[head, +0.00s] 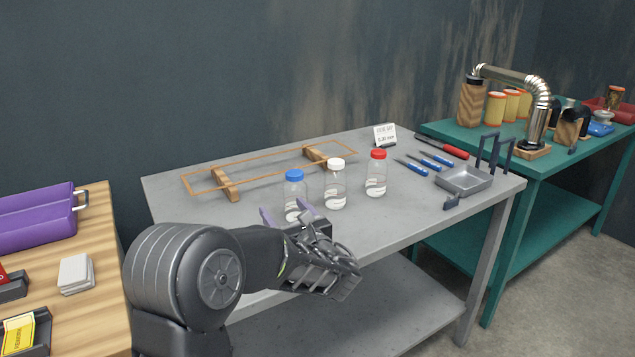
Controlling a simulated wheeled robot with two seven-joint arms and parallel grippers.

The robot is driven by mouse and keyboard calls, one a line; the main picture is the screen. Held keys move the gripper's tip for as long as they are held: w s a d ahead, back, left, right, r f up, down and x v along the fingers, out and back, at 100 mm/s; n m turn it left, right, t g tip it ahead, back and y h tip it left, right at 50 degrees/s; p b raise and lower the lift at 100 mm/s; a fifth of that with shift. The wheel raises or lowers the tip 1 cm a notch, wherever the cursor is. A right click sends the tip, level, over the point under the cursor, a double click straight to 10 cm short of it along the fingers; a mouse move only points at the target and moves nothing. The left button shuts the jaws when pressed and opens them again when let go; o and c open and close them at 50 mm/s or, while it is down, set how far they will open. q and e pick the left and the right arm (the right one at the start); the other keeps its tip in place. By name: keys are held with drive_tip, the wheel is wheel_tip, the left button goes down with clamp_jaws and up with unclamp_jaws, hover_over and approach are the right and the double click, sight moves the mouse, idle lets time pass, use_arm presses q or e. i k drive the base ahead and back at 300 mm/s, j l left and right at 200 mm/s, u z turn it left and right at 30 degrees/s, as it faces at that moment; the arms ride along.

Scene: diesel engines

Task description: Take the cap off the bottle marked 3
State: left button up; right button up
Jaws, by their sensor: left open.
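Three clear bottles with pale contents stand upright in a row on the grey table (420,215). The left one has a blue cap (294,175) on its bottle (295,190), the middle one a white cap (336,162) on its bottle (335,188), the right one a red cap (377,154) on its bottle (376,180). I cannot read a number on any of them. My left gripper (286,213) is open, its pale purple fingers at the near side of the blue-capped bottle and overlapping its lower part in view. Contact cannot be told. My right gripper is not in view.
A wooden frame (227,183) lies behind the bottles. To the right are a metal tray (465,180) with dark upright handles, blue-handled tools (430,162), a red-handled tool (445,148) and a small sign (385,135).

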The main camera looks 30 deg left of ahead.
sight(335, 189)
drive_tip(key=i+j+u, duration=0.15)
drive_tip(key=u, duration=0.25)
drive_tip(key=i+j+u, duration=0.15)
drive_tip(key=u, duration=0.25)
